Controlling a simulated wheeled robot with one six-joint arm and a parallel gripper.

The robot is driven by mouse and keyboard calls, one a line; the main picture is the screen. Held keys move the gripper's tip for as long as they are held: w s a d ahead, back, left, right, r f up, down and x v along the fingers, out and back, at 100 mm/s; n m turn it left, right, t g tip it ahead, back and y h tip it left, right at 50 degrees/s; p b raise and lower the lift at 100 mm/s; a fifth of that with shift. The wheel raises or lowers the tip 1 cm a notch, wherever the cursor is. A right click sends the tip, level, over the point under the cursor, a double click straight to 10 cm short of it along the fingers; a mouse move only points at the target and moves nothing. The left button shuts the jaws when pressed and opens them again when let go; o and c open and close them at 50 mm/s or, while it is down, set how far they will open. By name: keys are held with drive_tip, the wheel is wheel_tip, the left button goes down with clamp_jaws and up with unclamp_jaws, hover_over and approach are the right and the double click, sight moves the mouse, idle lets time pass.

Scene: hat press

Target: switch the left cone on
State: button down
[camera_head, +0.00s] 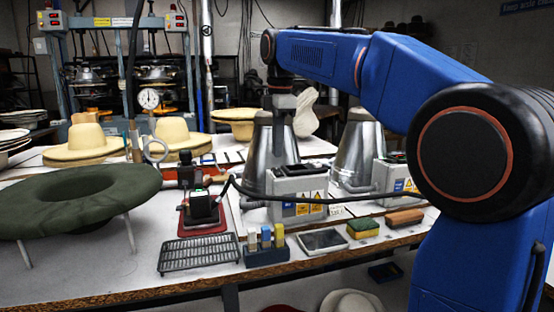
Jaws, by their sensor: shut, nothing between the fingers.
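The left cone (257,155) is a shiny metal cone standing on the table near the middle of the view. Its grey control box (298,187), with a dark top and yellow warning labels, sits in front of it. The switch itself is too small to make out. My gripper (280,145) points down in front of the left cone, above the back of its box, shut and empty. I cannot tell if its tips touch anything.
A second metal cone (361,150) with its own box (395,177) stands to the right. A black cable crosses the left box. A green hat (75,200) on a stand, a rack (199,255), a blue holder (266,254) and a sponge (362,228) lie nearer.

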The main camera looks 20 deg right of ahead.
sight(277, 169)
drive_tip(key=shift+w+f, duration=0.15)
drive_tip(key=shift+f, duration=0.9)
drive_tip(key=shift+w+f, duration=0.15)
drive_tip(key=shift+f, duration=0.85)
drive_tip(key=shift+w+f, duration=0.1)
drive_tip(key=shift+f, duration=0.1)
drive_tip(key=shift+s, duration=0.8)
drive_tip(key=shift+r, duration=0.1)
wheel_tip(277, 169, up, 14)
drive_tip(key=s, duration=0.2)
